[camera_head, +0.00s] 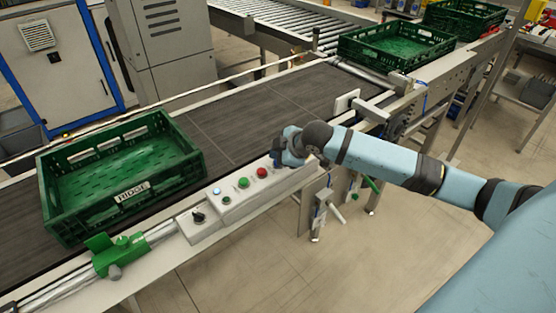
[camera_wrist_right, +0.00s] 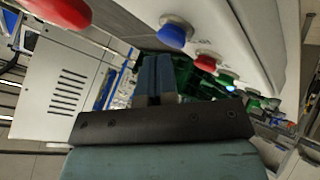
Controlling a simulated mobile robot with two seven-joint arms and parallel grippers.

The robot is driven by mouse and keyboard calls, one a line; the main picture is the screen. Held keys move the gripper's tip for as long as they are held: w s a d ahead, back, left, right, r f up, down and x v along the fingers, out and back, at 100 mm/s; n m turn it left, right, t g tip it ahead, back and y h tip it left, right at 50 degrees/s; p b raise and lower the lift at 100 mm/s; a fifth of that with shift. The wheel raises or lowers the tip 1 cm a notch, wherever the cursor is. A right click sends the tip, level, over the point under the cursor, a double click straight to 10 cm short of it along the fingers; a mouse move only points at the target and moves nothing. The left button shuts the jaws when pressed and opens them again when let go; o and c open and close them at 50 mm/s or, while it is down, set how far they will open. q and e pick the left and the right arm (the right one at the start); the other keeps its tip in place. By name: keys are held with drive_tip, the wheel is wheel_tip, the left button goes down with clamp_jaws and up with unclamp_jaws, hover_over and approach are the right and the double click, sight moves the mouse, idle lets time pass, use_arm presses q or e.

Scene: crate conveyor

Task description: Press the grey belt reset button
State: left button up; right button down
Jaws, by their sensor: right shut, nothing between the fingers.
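The button panel (camera_head: 228,198) runs along the near rail of the belt. It carries a black knob (camera_head: 199,216), a green button (camera_head: 243,182) and a red button (camera_head: 262,172). My right gripper (camera_head: 278,163) is shut and empty at the panel's right end, partly hidden behind my wrist. In the right wrist view its blue fingers (camera_wrist_right: 156,78) are together. A blue button (camera_wrist_right: 174,32) and a red button (camera_wrist_right: 205,63) show beyond them, with another red one (camera_wrist_right: 62,10) at the upper left. I cannot make out a grey button. My left gripper is not in view.
A green crate (camera_head: 58,206) with a label sits on the dark belt (camera_head: 260,110) at left. Another green crate (camera_head: 360,62) stands at the far right end. A green clamp (camera_head: 118,254) is on the near rail. The floor in front is clear.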

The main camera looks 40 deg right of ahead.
drive_tip(key=shift+f, duration=0.5)
idle(0.7)
drive_tip(key=shift+r+p, duration=0.9)
drive_tip(key=shift+p, duration=0.3)
wheel_tip(320, 180, up, 5)
drive_tip(key=p, duration=0.5)
drive_tip(key=shift+r+p, duration=0.1)
drive_tip(key=shift+p, duration=0.2)
